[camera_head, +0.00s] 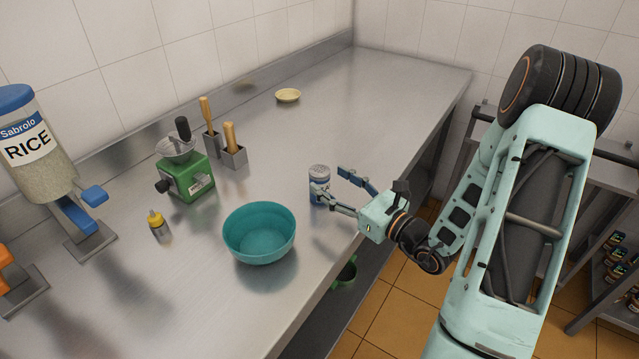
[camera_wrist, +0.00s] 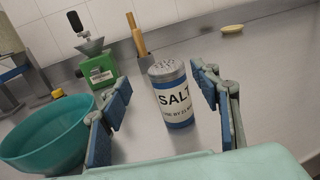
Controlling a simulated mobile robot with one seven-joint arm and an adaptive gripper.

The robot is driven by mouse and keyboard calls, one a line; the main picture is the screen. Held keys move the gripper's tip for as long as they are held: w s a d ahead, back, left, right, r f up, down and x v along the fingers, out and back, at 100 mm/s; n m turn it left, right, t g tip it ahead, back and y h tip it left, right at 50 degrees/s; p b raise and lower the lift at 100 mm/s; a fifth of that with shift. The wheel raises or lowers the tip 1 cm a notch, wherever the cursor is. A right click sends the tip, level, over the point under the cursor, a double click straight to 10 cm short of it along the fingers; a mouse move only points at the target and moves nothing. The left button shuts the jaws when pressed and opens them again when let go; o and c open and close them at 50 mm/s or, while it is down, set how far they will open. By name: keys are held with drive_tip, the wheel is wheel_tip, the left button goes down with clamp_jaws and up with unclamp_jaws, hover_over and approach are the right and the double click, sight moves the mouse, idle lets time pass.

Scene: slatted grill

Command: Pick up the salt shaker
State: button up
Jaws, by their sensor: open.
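The salt shaker (camera_head: 319,183) stands upright on the steel counter, near its front edge and right of the teal bowl. In the wrist view the salt shaker (camera_wrist: 173,98) shows a white and blue body, a "SALT" label and a grey perforated top. My gripper (camera_head: 333,190) is open, reaching in from the right of the counter. In the wrist view its two blue-padded fingers (camera_wrist: 160,103) are spread, with the shaker seen between them, nearer the right finger. Whether either finger touches the shaker I cannot tell.
A teal bowl (camera_head: 259,236) sits left of the shaker. Farther left are a green grinder (camera_head: 188,178), a small yellow-topped bottle (camera_head: 158,224) and a rice dispenser (camera_head: 35,150). Metal holders (camera_head: 234,157) with wooden handles stand behind. A small yellow dish (camera_head: 288,96) lies far back; counter around it is clear.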

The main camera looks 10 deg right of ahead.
sight(320, 169)
drive_tip(key=shift+w+d+p+x, duration=0.15)
drive_tip(key=shift+p+x, duration=0.1)
drive_tip(key=shift+x, duration=1.1)
drive_tip(key=shift+w+d+p+x, duration=0.1)
drive_tip(key=shift+d+p+x, duration=0.1)
drive_tip(key=shift+x, duration=1.15)
drive_tip(key=shift+r, duration=0.15)
drive_tip(key=c, duration=1.4)
drive_tip(key=shift+o, duration=0.2)
drive_tip(key=shift+r, duration=0.8)
drive_tip(key=s+d+r, duration=0.2)
drive_tip(key=s+r, duration=0.3)
drive_tip(key=s, duration=0.1)
drive_tip(key=s+d+r, duration=0.3)
drive_tip(key=s+r, duration=0.3)
drive_tip(key=s, duration=0.1)
drive_tip(key=shift+d+r, duration=0.2)
drive_tip(key=shift+d, duration=0.1)
